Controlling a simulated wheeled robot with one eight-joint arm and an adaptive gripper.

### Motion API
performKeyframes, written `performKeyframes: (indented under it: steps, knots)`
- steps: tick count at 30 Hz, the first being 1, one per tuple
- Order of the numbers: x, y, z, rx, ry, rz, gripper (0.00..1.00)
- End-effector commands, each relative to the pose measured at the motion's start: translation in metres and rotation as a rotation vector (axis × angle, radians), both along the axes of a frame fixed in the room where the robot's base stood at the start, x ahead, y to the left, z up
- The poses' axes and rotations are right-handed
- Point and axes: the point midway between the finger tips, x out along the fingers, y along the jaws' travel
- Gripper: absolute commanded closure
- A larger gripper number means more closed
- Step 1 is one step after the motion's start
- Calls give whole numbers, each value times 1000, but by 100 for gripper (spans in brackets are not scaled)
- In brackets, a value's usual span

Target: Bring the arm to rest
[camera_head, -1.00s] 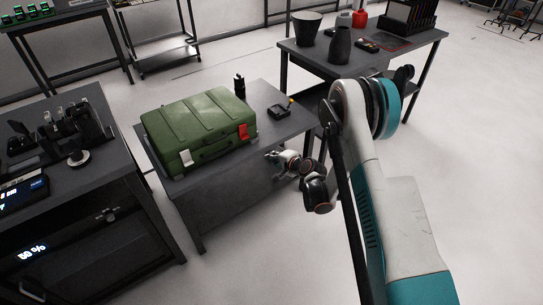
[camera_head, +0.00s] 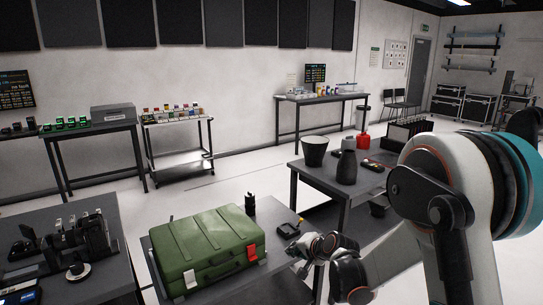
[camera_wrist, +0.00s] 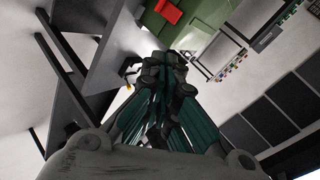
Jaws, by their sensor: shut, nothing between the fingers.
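My arm (camera_head: 455,190) fills the right of the head view, white and teal with dark joints, bent so that its far end reaches left toward the small table. My gripper (camera_head: 297,246) is at that end, beside the right side of the green case and near the small table's right edge. Its fingers look small and partly hidden there. In the wrist view my gripper (camera_wrist: 165,65) shows its dark fingers close together, with nothing held between them. The green case also shows beyond them in the wrist view (camera_wrist: 195,20).
The green case (camera_head: 205,246) with red and white latches lies on the small dark table (camera_head: 283,268). A black-and-yellow device (camera_head: 289,230) lies near the gripper. A table (camera_head: 318,176) with dark vases stands behind. A dark bench (camera_head: 105,285) is at left. Open floor (camera_head: 235,185) lies beyond.

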Motion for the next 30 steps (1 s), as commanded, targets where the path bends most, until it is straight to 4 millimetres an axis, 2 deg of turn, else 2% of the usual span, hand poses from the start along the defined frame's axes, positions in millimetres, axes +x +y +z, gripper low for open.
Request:
performKeyframes:
  steps: [1,6,15,22,30]
  knots:
    - [-10,-4,17,-29,-1,10,100]
    - [-43,-18,61,-133,-7,50,100]
    - [-116,-43,121,-313,-8,120,100]
    - [-180,-63,152,-449,-3,178,100]
    - [-261,-86,168,-606,11,247,100]
